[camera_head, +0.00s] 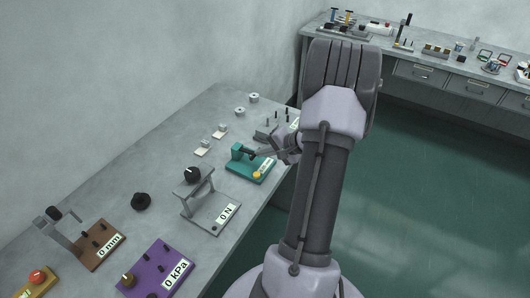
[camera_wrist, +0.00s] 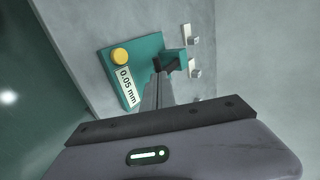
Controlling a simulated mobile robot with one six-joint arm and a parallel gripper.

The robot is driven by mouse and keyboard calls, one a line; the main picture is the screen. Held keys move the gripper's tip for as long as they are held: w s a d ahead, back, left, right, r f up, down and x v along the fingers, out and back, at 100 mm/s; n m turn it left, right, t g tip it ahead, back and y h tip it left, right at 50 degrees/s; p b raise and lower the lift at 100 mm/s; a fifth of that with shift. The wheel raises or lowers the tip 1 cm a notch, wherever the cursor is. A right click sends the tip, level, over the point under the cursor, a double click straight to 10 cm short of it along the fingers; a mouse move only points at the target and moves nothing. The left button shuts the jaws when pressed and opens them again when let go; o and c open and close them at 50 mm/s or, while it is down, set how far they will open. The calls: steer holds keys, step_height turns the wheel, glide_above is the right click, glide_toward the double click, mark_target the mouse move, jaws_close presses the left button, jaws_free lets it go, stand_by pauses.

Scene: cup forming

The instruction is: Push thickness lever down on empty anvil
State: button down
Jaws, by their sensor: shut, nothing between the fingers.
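The teal thickness gauge (camera_head: 238,170) stands on the grey bench, with a yellow button and a label. In the wrist view the gauge (camera_wrist: 146,48) shows its yellow button (camera_wrist: 120,56) and a label (camera_wrist: 127,86) reading 0.05 mm. Its dark lever (camera_wrist: 166,64) is by the upright teal block, partly hidden by my fingers. My gripper (camera_head: 256,153) is shut and empty, with its tips at the lever. In the wrist view the gripper tips (camera_wrist: 158,77) overlap the lever's near side; I cannot tell whether they touch it. The anvil is hidden.
Two small pale plates with metal pieces (camera_head: 203,148) (camera_head: 220,131) lie behind the gauge. A grey force stand (camera_head: 209,212) reading 0 N stands in front, near a purple 0 kPa box (camera_head: 150,262). Metal rings (camera_head: 253,98) lie at the back.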

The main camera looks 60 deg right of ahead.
step_height(320, 180, down, 2)
steer(key=b, duration=0.3)
steer(key=shift+w+b, duration=0.15)
steer(key=shift+b, duration=0.2)
steer(key=shift+a+f+b, duration=0.1)
steer(key=shift+f+b, duration=0.1)
steer(key=shift+b, duration=0.5)
steer(key=shift+s+a+r, duration=0.1)
steer(key=shift+s, duration=0.15)
steer(key=shift+r, duration=0.1)
